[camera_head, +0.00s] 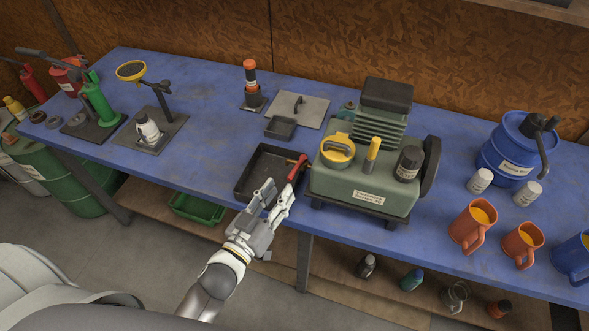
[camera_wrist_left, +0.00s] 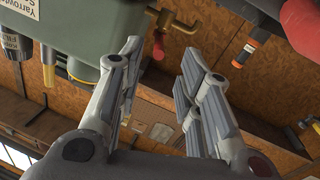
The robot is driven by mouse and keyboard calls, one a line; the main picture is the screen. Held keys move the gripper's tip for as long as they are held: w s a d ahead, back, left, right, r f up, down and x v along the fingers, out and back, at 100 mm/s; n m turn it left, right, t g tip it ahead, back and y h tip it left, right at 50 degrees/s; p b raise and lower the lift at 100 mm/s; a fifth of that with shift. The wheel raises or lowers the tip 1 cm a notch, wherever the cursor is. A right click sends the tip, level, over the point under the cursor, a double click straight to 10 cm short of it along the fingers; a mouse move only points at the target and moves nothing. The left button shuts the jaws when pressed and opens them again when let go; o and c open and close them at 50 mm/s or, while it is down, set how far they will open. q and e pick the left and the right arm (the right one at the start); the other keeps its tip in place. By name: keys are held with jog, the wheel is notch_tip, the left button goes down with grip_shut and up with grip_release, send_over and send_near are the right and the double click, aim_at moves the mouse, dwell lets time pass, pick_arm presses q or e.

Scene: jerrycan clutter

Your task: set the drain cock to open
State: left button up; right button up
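The drain cock is a red lever (camera_head: 297,168) at the left end of the green compressor (camera_head: 362,186), above a black tray. A brass fitting (camera_wrist_left: 166,22) beside the green body (camera_wrist_left: 75,25) shows at the top of the left wrist view; I cannot tell the lever's exact setting. My left gripper (camera_head: 279,192) is over the tray's front right part, just in front of and slightly left of the lever. Its fingers (camera_wrist_left: 158,80) stand apart with nothing between them. Whether a finger touches the lever is unclear. My right gripper is not in view.
The black tray (camera_head: 243,184) lies beneath the cock. The compressor carries a yellow-topped cap (camera_head: 338,150), a yellow handle (camera_head: 373,148) and a dark canister (camera_head: 408,163). The blue tabletop (camera_head: 205,120) is clear left of the tray.

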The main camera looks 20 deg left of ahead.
aim_at(294, 170)
pick_arm(q)
jog(key=p+x, duration=0.1)
jog(key=x, duration=0.7)
jog(key=shift+s, duration=0.1)
jog(key=shift+c, duration=0.5)
grip_shut()
